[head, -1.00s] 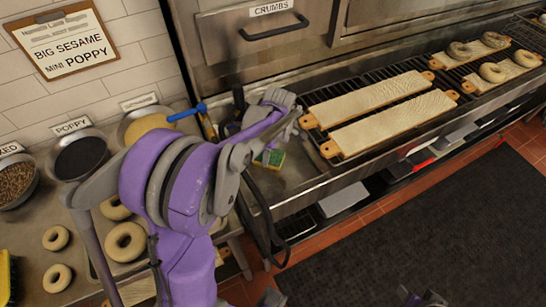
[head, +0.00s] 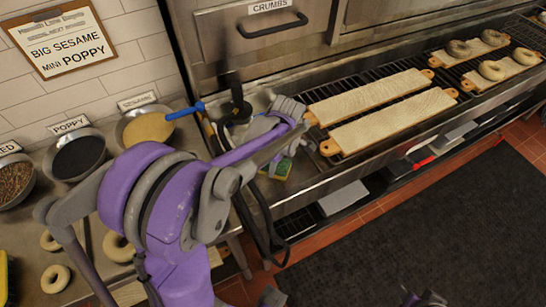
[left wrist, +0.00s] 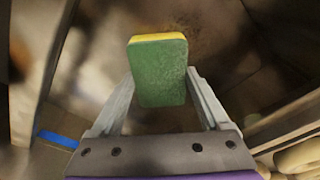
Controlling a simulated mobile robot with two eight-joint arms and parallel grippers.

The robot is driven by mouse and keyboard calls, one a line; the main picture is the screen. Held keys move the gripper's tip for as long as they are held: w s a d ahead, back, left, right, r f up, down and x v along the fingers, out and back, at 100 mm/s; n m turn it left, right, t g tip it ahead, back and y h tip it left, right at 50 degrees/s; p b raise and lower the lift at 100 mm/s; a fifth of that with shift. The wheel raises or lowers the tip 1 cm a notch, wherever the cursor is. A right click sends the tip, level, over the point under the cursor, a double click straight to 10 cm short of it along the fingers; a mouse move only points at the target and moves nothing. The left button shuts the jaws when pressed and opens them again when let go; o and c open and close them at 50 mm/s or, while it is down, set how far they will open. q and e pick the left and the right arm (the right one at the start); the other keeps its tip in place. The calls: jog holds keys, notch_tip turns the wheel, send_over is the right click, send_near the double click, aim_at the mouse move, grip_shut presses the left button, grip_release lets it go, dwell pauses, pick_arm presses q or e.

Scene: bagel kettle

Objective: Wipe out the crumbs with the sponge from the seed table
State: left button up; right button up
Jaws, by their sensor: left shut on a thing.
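My left gripper (head: 287,153) is shut on a green and yellow sponge (head: 283,170), which shows between the two fingers in the left wrist view (left wrist: 158,75). In the head view the sponge is partly hidden by the gripper. It is over the metal surface just left of the grill; I cannot tell whether it touches. Dark specks that look like crumbs (left wrist: 207,32) show on a brownish surface beyond the sponge in the left wrist view. The steel seed table (head: 30,233) is at the left, largely covered by my left arm.
Bowls of poppy (head: 80,157) and sesame seeds (head: 148,128) line the wall, with a blue-handled tool (head: 185,112). Bagels (head: 55,278) lie on the table. Boards (head: 368,96) rest on the grill. A drawer labelled crumbs (head: 255,40) is behind. A dark upright object (head: 237,100) stands near my gripper.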

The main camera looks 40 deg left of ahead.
aim_at(280, 172)
pick_arm(q)
jog(key=shift+s+d+r, duration=0.1)
jog(key=shift+s+d, duration=0.4)
jog(key=shift+d, duration=0.45)
jog(key=shift+s+d+f, duration=0.1)
jog(key=shift+s+d, duration=0.35)
jog(key=shift+d, duration=0.5)
jog(key=shift+s+d+r, duration=0.1)
jog(key=shift+s+d, duration=0.4)
jog(key=shift+d, duration=0.45)
jog(key=shift+s+d, duration=0.2)
jog(key=shift+d, duration=0.15)
jog(key=shift+w+a, duration=0.45)
jog(key=shift+a, duration=0.4)
jog(key=shift+w+a, duration=0.25)
jog(key=shift+a, duration=0.25)
jog(key=shift+w+a, duration=0.25)
jog(key=shift+a, duration=0.2)
jog(key=shift+w+a+b, duration=0.2)
jog(key=shift+w+a, duration=0.25)
jog(key=shift+a, duration=0.4)
jog(key=shift+w+a+b, duration=0.15)
jog(key=shift+w+a, duration=0.25)
jog(key=shift+a, duration=0.4)
jog(key=shift+w+a, duration=0.35)
jog(key=shift+a, duration=0.25)
jog(key=shift+w+a, duration=0.3)
jog(key=shift+a, duration=0.35)
jog(key=shift+w+a, duration=0.35)
jog(key=shift+a, duration=0.25)
